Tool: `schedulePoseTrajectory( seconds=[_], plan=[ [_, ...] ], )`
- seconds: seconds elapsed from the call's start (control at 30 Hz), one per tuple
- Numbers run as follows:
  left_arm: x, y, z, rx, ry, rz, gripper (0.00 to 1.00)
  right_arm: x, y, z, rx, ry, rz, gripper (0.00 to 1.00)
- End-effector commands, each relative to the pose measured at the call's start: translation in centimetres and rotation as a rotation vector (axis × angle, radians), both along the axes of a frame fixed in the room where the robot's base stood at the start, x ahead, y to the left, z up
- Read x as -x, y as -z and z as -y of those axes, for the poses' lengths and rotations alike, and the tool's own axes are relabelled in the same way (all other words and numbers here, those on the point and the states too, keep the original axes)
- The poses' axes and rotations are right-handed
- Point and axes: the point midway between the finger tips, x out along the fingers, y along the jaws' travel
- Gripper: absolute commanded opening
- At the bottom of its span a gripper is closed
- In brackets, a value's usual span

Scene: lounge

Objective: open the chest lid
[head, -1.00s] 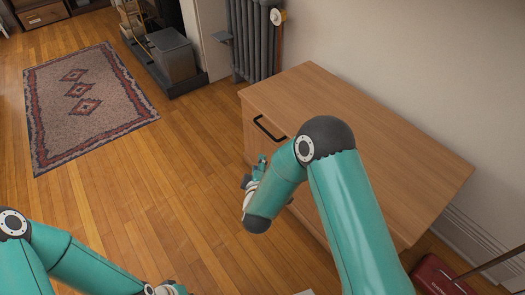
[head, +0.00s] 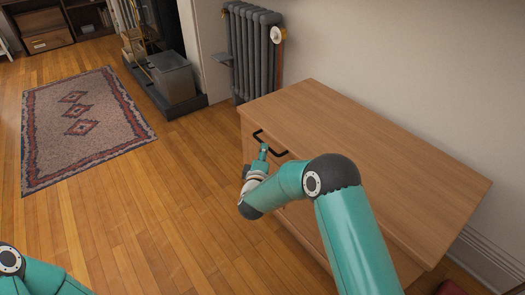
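The wooden chest (head: 365,150) stands against the wall on the right, with its flat lid shut. A black bar handle (head: 257,134) is on its front near the top edge. My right gripper (head: 264,148) is at the handle and overlaps its middle in the picture. The fingers are small and seen from behind, so I cannot tell whether they touch the handle or are open or shut. My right arm hides part of the chest's front. Only a link of my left arm shows at the lower left; its gripper is out of view.
A grey radiator (head: 252,50) stands against the wall behind the chest. A patterned rug (head: 50,130) lies on the wooden floor at the left, with a fireplace and a grey metal box (head: 171,77) beyond. The floor left of the chest is clear.

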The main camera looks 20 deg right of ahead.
Motion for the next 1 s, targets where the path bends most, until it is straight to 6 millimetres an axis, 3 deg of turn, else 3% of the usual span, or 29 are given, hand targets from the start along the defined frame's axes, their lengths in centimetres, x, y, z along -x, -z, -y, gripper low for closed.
schedulePoseTrajectory(
  seconds=[0.1,0.3,0.7,0.93,1.0],
  plan=[
    [0.0,1.2,0.0,0.000,0.000,0.000,0.00,-2.1,0.6,1.0,-0.001,0.003,0.004,0.37],
    [0.0,1.9,0.0,0.000,0.000,0.000,0.00,-4.2,0.8,1.8,0.000,0.000,0.001,0.37],
    [0.0,2.0,0.0,0.000,0.000,0.000,0.00,-4.8,0.7,2.1,0.000,-0.001,-0.001,0.37],
    [0.0,2.0,0.0,0.000,0.000,0.000,0.00,-4.8,0.8,2.0,0.000,-0.001,-0.001,0.01],
    [0.0,2.0,0.0,0.000,0.000,0.000,0.00,-4.8,0.8,2.0,-0.001,-0.002,-0.001,0.00]
  ],
)
